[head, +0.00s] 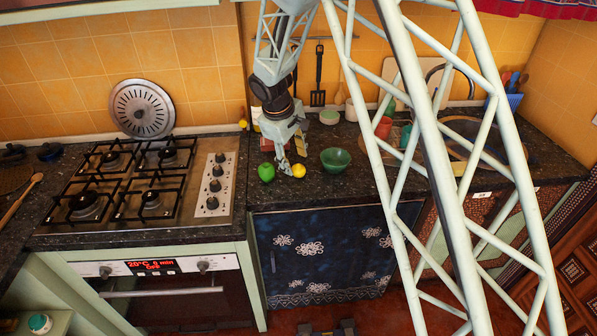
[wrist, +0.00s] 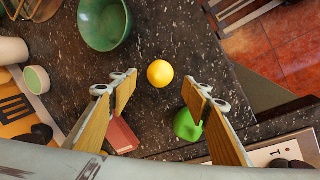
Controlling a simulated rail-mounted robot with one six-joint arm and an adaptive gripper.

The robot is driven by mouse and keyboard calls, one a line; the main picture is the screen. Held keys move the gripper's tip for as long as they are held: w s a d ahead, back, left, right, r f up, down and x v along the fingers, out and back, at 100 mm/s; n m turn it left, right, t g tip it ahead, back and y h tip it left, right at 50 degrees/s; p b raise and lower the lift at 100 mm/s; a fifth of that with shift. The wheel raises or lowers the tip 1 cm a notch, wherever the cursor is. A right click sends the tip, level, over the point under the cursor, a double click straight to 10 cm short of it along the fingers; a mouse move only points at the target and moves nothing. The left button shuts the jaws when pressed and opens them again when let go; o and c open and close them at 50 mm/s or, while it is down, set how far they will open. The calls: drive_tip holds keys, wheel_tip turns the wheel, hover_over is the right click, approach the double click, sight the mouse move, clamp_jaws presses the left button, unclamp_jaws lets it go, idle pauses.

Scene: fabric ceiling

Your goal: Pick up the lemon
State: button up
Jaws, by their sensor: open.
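The lemon (head: 299,170) is a small round yellow fruit on the dark speckled counter, between a green apple and a green bowl. In the wrist view the lemon (wrist: 160,74) lies just beyond the fingertips, centred in the gap between them. My gripper (head: 291,158) is low over the counter, just behind and to the left of the lemon in the head view. In the wrist view my gripper (wrist: 164,88) has its two fingers spread wide, with nothing held between them.
The green apple (head: 266,172) sits close left of the lemon; in the wrist view the apple (wrist: 187,125) is beside the right finger. The green bowl (head: 335,160) stands to the right. A reddish block (wrist: 122,136) lies by the left finger. The gas stove (head: 150,190) is further left.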

sight(297, 166)
drive_tip(key=shift+x, duration=2.6)
drive_tip(key=shift+d, duration=0.1)
drive_tip(key=c, duration=1)
